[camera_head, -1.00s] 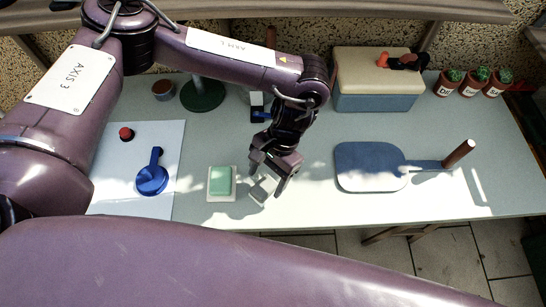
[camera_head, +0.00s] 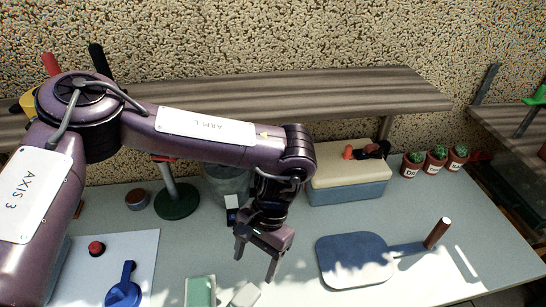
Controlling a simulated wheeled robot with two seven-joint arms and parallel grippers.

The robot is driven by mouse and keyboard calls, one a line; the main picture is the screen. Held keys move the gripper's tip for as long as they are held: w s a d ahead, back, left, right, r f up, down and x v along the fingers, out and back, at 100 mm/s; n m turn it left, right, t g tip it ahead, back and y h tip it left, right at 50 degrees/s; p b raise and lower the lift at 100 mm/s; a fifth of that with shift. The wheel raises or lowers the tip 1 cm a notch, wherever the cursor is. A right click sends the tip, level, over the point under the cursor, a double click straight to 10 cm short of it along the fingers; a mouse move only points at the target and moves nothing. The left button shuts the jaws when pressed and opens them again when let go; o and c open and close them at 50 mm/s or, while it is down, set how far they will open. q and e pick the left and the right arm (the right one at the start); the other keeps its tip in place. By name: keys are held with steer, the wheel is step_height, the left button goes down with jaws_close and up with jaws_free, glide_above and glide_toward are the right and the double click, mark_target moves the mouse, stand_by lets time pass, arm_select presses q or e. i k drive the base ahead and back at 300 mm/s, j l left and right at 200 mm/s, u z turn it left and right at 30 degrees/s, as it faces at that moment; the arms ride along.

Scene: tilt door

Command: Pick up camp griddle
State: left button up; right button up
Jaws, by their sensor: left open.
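The camp griddle (camera_head: 348,265) is a flat blue-grey rounded plate lying on the pale table. Its blue arm points right and ends in an upright brown grip (camera_head: 437,233). My left gripper (camera_head: 255,262) hangs fingers down over the table, to the left of the griddle plate and apart from it. Its jaws are open with nothing between them. My right gripper is not in view.
A cream-and-blue cooler box (camera_head: 347,175) stands behind the griddle. Several potted cacti (camera_head: 436,160) stand at the back right. A wooden shelf (camera_head: 300,93) runs above the back.

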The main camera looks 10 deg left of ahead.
mark_target(363, 258)
steer(key=k, duration=1)
